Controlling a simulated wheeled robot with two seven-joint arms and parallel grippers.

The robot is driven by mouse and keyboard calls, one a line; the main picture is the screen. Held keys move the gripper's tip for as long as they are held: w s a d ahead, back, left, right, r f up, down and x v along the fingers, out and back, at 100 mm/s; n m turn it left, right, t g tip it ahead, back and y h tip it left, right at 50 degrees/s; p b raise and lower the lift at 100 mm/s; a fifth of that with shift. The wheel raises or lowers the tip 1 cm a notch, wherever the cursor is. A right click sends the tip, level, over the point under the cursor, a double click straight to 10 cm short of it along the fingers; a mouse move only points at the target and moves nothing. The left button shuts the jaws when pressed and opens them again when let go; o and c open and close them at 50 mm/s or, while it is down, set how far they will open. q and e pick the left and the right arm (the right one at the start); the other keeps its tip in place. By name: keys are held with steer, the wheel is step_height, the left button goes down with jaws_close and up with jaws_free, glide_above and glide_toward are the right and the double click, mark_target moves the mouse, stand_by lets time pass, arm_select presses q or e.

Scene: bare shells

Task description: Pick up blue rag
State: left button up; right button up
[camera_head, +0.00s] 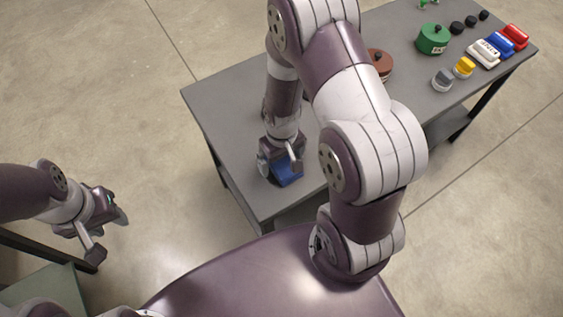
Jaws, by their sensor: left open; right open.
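The blue rag (287,176) lies on the grey table (225,110) near its front left edge. My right gripper (281,166) points down right at the rag, with its fingers around or just above it; the gripper hides part of the rag, and I cannot tell whether they touch. The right gripper is open. My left gripper (110,236) is open and empty, off to the left of the table over the floor.
My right arm hides the table's middle.

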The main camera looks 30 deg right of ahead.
mark_target(283, 159)
steer(key=shift+s+d, duration=0.2)
steer(key=shift+s, duration=0.1)
steer(key=shift+w+a, duration=0.15)
steer(key=c, duration=1.1)
arm_select(q)
steer(key=shift+s+r, duration=0.1)
steer(key=shift+s, duration=0.2)
arm_select(e)
steer(key=shift+o, duration=0.2)
steer(key=shift+r, duration=0.1)
steer(key=r, duration=0.2)
steer(key=r+p, duration=0.1)
steer(key=r, duration=0.1)
steer(key=shift+w+d+r, duration=0.1)
steer(key=shift+d+r, duration=0.1)
steer(key=shift+r, duration=0.05)
steer(key=w+d+r+p, duration=0.1)
steer(key=w+d+r, duration=0.5)
steer(key=d, duration=0.3)
steer(key=shift+w+r, duration=0.2)
steer(key=shift+w, duration=0.05)
steer(key=o, duration=0.3)
steer(key=shift+d, duration=0.1)
steer(key=c, duration=0.4)
arm_select(q)
steer(key=shift+r, duration=0.95)
arm_select(e)
steer(key=shift+s, duration=0.1)
